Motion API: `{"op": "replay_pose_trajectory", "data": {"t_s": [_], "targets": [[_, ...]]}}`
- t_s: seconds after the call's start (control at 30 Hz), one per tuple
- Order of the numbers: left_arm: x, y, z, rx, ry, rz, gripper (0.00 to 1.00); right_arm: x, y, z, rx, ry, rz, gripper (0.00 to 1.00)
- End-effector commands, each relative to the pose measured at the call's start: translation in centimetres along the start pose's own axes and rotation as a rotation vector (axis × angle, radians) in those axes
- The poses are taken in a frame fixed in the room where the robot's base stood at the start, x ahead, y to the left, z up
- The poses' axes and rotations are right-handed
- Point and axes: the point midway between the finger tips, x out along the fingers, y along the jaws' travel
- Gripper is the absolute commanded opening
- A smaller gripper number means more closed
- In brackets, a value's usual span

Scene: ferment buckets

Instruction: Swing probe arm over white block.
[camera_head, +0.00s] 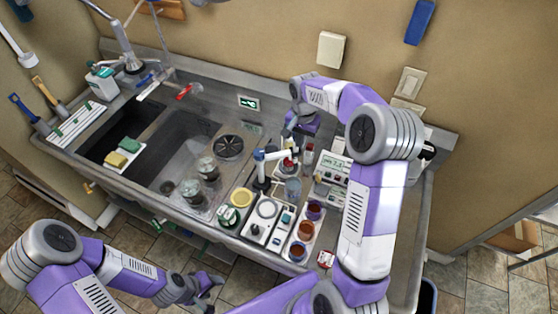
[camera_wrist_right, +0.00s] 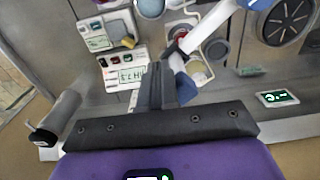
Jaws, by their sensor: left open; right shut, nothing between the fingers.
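The probe arm (camera_head: 275,154) is a white bar with blue ends on a dark post, behind the hotplate (camera_head: 266,214) on the counter. In the right wrist view the white bar (camera_wrist_right: 210,25) slants down to a blue end (camera_wrist_right: 179,60). My right gripper (camera_head: 289,132) is shut and empty, just behind the bar's free end. Its closed fingers (camera_wrist_right: 160,85) look beside the blue end; contact cannot be told. A white base with a red part (camera_wrist_right: 182,34) lies near the bar; I cannot tell whether it is the white block. My left gripper (camera_head: 210,288) is open and empty, in front of the counter.
Several cups of reddish liquid (camera_head: 305,232) stand in a white rack at the front right. Meters with displays (camera_head: 334,166) stand right of the probe arm. Glass jars (camera_head: 208,168) stand at left beside the sink (camera_head: 160,145). A beaker (camera_head: 292,189) stands close by.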

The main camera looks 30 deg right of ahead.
Motion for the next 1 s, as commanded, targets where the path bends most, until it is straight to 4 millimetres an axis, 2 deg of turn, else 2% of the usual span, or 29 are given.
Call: {"op": "replay_pose_trajectory", "data": {"t_s": [0.47,1.0], "targets": [[-2.1,0.8,0.1,0.000,0.000,0.000,0.55,-0.2,-1.6,-2.6,0.001,0.000,0.000,0.00],[-1.1,0.4,0.1,0.000,0.000,0.000,0.55,0.0,-0.6,-1.4,0.000,0.001,0.000,0.00]]}}
